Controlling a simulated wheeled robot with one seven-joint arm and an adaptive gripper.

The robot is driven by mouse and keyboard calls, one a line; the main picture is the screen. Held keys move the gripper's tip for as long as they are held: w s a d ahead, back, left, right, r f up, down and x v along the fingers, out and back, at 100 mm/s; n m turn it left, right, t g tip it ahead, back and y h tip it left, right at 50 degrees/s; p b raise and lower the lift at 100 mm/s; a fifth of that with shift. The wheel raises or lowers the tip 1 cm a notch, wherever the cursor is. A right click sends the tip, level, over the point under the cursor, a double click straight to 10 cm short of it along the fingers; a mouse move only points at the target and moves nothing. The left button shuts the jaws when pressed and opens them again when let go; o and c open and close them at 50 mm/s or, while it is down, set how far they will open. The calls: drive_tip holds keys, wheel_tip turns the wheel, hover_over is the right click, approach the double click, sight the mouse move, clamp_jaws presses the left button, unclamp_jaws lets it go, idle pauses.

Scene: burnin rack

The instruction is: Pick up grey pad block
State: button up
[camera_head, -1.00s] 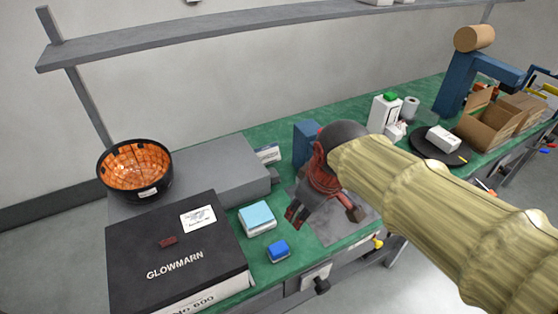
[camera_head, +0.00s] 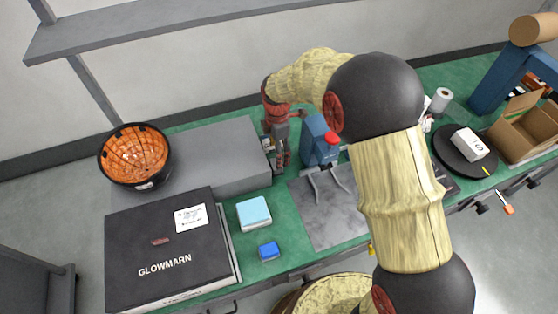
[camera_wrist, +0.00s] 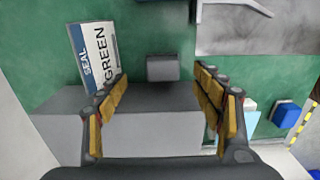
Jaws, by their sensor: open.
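The grey pad block (camera_wrist: 162,68) is a small dark grey block on the green mat in the wrist view, close to the edge of the large grey box. It lies between and just beyond my two fingertips, apart from both. My gripper (camera_wrist: 160,84) is open and empty, with yellow-padded fingers on either side. In the head view my gripper (camera_head: 280,152) points down beside the grey box, and the arm and fingers hide the pad block there.
A white carton marked SEAL GREEN (camera_wrist: 93,55) lies left of the pad block. The large grey box (camera_head: 222,160) and the blue press (camera_head: 318,140) flank my gripper. A light blue block (camera_head: 254,213) and a blue block (camera_head: 269,251) sit nearer the front.

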drive_tip(key=f, duration=0.2)
drive_tip(key=f+b, duration=0.1)
drive_tip(key=f, duration=0.1)
drive_tip(key=f+b, duration=0.1)
drive_tip(key=f, duration=0.2)
drive_tip(key=shift+s+a+f, duration=0.1)
drive_tip(key=shift+s+a, duration=0.2)
drive_tip(key=shift+c, duration=0.4)
drive_tip(key=shift+s, duration=0.1)
drive_tip(key=c, duration=1.1)
drive_tip(key=shift+c, duration=0.7)
wheel_tip(320, 180, up, 18)
drive_tip(key=p, duration=0.4)
